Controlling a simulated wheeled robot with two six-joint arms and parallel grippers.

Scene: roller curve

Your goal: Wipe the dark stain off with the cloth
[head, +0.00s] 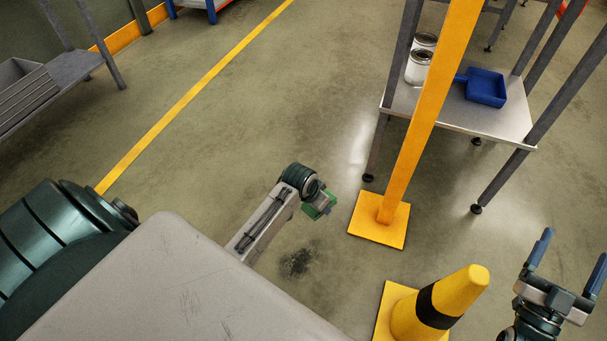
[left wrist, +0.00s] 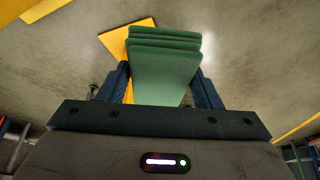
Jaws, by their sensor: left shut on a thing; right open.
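The dark stain (head: 298,263) is a blackish smudge on the concrete floor, low in the middle of the head view. The green cloth (left wrist: 165,72) is a thick, folded pad between the two fingers of my left gripper (left wrist: 163,76), which is shut on it. In the head view a small part of the cloth (head: 313,212) shows below my left wrist, up and right of the stain in the picture. The wrist hides most of that gripper there. My right gripper (head: 575,248) is open and empty at the lower right. The stain is not clearly visible in the left wrist view.
A yellow post (head: 393,215) on a square base stands right of the cloth. A yellow cone (head: 440,305) with a black band stands right of the stain. A metal table (head: 450,108) holds a blue dustpan (head: 486,87) and cans (head: 418,68). Floor left of the stain is partly hidden by my body.

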